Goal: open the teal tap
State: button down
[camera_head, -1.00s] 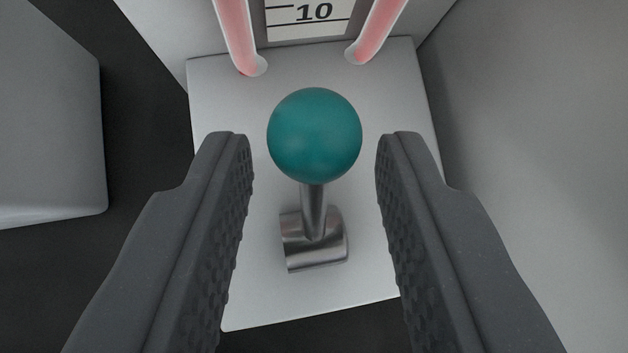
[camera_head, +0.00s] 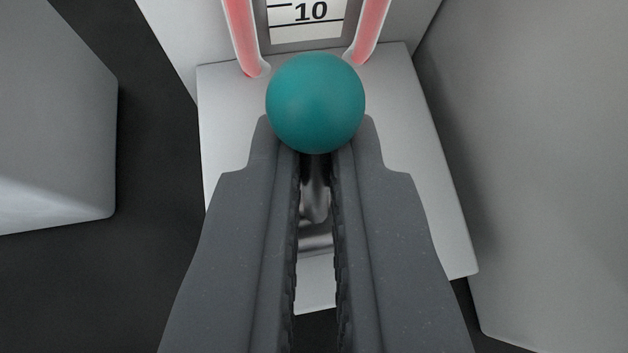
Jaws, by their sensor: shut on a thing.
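The teal tap has a round teal ball knob (camera_head: 315,102) on a metal stem (camera_head: 315,190), which rises from a metal barrel (camera_head: 316,238) on a light grey plate (camera_head: 432,200). My gripper (camera_head: 316,150) is shut on the stem, just below the ball. The ball stands above and in front of the fingertips. The fingers hide the sides of the stem and most of the barrel; a narrow gap between them shows part of both.
Behind the plate, a scale marked 10 (camera_head: 310,14) stands between two pink-red tubes (camera_head: 243,35). A grey block (camera_head: 60,120) is at the left, across a dark gap. A large grey wall (camera_head: 550,150) rises close at the right.

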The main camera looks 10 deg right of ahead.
jog(key=shift+w+d+r+t, duration=0.1)
jog(key=shift+r+t, duration=0.3)
jog(key=shift+r, duration=0.15)
jog(key=c, duration=1.6)
grip_release()
jog(key=shift+o, duration=0.5)
jog(key=shift+f, duration=0.2)
jog(key=shift+s+r, duration=0.15)
jog(key=shift+s, duration=0.45)
jog(key=v, duration=1.1)
jog(key=shift+b, duration=0.4)
jog(key=shift+w+r, duration=0.1)
